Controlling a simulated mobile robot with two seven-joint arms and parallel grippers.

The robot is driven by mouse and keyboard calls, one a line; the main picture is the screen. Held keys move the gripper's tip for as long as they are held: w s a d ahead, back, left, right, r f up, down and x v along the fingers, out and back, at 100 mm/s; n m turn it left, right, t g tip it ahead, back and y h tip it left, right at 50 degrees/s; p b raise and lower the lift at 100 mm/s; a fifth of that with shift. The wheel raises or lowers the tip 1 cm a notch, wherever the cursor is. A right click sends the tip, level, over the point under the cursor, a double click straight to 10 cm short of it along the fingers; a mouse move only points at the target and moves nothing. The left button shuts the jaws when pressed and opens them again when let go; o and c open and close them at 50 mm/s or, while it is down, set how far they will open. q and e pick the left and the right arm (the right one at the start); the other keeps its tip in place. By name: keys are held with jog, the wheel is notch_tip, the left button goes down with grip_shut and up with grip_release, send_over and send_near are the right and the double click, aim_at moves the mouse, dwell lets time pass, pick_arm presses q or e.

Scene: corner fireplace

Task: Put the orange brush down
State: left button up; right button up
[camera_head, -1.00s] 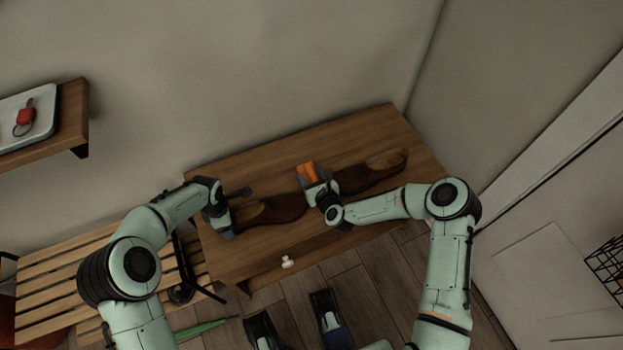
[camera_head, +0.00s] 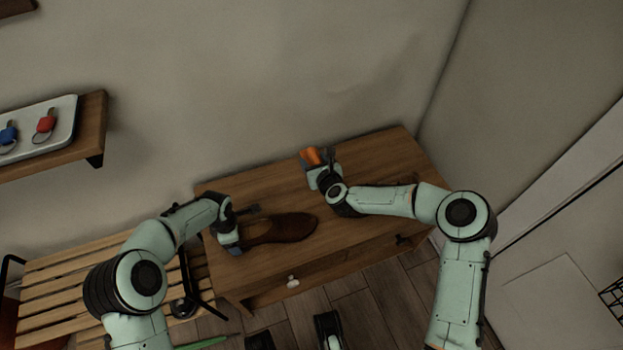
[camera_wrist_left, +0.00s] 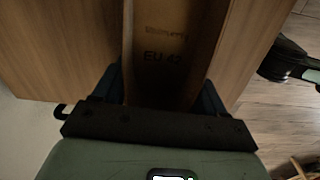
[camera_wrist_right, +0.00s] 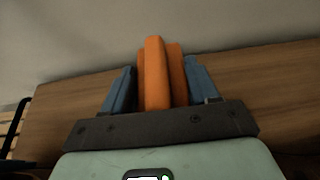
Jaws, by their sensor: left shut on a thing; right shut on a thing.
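The orange brush (camera_head: 311,156) is held upright between the fingers of my right gripper (camera_head: 318,167), above the back of the wooden table (camera_head: 370,158). In the right wrist view the orange brush (camera_wrist_right: 155,75) stands between the two blue fingers, with the wall and tabletop behind. A brown shoe (camera_head: 284,228) lies on the left part of the table. My left gripper (camera_head: 229,238) is shut on its heel end. The left wrist view shows the shoe's inside (camera_wrist_left: 165,45), with size print, between the fingers. Whether the brush touches the table cannot be told.
A slatted bench (camera_head: 60,275) stands left of the table. A wall shelf (camera_head: 92,125) at the left holds a tray with a red key tag (camera_head: 45,124) and a blue one (camera_head: 8,134). The table's back right is clear. My right forearm hides part of the tabletop.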

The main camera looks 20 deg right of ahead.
aim_at(310, 152)
jog(key=w, duration=0.3)
jog(key=shift+w+a+r, duration=0.1)
jog(key=shift+a+r, duration=0.05)
jog(key=shift+w, duration=0.35)
notch_tip(310, 152, down, 10)
jog(key=shift+w+r, duration=0.1)
jog(key=shift+w, duration=0.05)
jog(key=shift+f, duration=0.2)
jog(key=o, duration=1.2)
jog(key=shift+r, duration=0.2)
jog(key=v, duration=1.2)
jog(key=shift+f, duration=0.1)
